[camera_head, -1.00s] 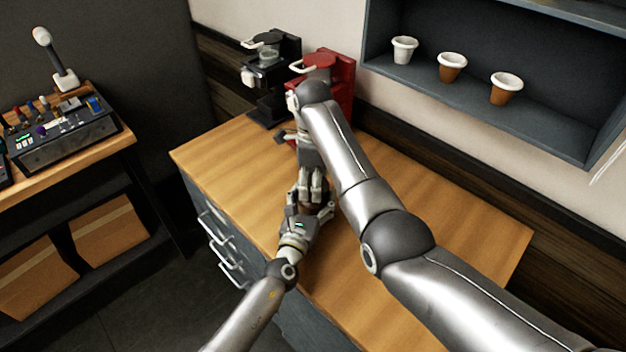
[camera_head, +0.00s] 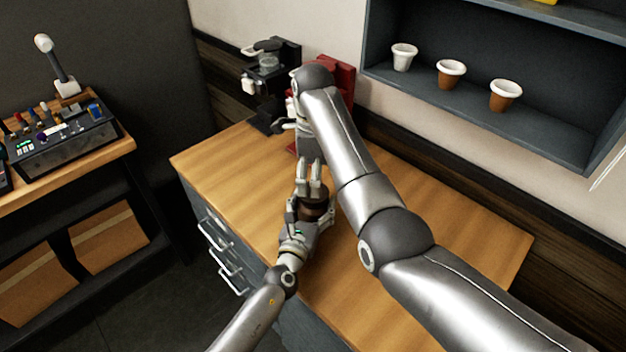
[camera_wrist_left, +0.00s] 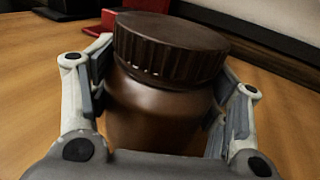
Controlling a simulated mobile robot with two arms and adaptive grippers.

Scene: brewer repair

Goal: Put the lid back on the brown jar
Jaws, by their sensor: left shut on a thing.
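The brown jar (camera_wrist_left: 160,105) is between the fingers of my left gripper (camera_head: 308,214), which is shut on its body. In the left wrist view the dark brown ribbed lid (camera_wrist_left: 170,47) sits on top of the jar. A few small bright spots show under its rim; I cannot tell if it is fully seated. The jar's dark top also shows in the head view (camera_head: 314,207). My right gripper (camera_head: 311,183) points down just above the lid, its fingers partly hidden. I cannot tell its opening.
A black brewer (camera_head: 270,85) and a red brewer (camera_head: 343,78) stand at the back of the wooden counter (camera_head: 225,165); my right arm partly covers the red one. Cups (camera_head: 451,74) stand on the wall shelf. The counter's left part is clear.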

